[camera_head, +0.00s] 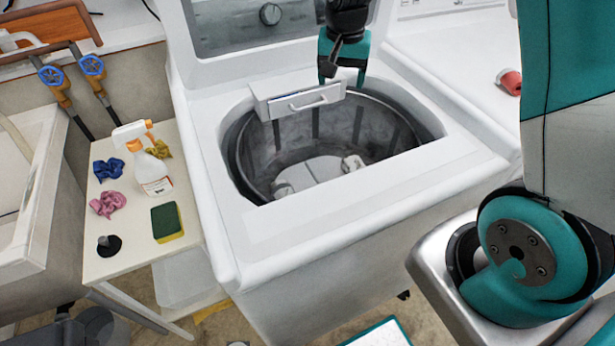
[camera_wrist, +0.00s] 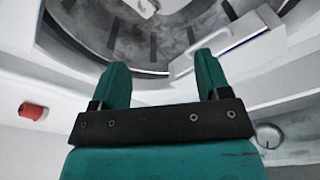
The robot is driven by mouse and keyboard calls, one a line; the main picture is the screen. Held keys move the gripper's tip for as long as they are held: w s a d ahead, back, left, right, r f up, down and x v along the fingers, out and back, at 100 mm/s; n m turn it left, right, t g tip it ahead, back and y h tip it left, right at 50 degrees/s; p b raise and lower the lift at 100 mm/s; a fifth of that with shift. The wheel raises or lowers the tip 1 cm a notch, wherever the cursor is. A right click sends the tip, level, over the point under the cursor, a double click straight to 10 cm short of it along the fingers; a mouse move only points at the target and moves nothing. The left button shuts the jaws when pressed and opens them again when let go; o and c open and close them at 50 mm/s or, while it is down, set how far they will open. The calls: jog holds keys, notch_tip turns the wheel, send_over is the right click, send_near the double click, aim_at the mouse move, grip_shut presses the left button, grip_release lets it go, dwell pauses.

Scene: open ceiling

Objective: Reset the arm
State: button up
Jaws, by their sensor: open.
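My gripper (camera_head: 343,78) hangs over the back rim of the open top-loading washer (camera_head: 350,205). Its two teal fingers are apart with nothing between them. They also show in the wrist view (camera_wrist: 161,66), pointing toward the drum. The fingers are just right of a white drawer-like box with a handle (camera_head: 318,108) at the drum's back edge. In the wrist view this box (camera_wrist: 238,48) is close to the right finger; I cannot tell whether they touch.
The washer lid (camera_head: 250,28) stands raised behind. A red item (camera_head: 510,82) lies on the white appliance at right. At left, a small table (camera_head: 127,240) holds a spray bottle (camera_head: 147,165), cloths, a sponge (camera_head: 167,221) and a black plunger-like item (camera_head: 108,246).

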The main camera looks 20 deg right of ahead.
jog(key=s+a+r+n+y, duration=0.1)
jog(key=s+a+r+n, duration=0.2)
jog(key=s, duration=0.6)
jog(key=s+a+r+n+y, duration=0.2)
jog(key=s+a+r+n, duration=0.2)
jog(key=s+a+n, duration=0.2)
jog(key=s+a+r+n+g+y, duration=0.1)
jog(key=s+a+r+n+y, duration=0.1)
jog(key=s+a+n, duration=0.3)
jog(key=s+a+r, duration=0.1)
jog(key=s+a, duration=0.2)
jog(key=s, duration=0.3)
jog(key=shift+s+r, duration=0.2)
jog(key=shift+s, duration=0.1)
jog(key=shift+c, duration=0.2)
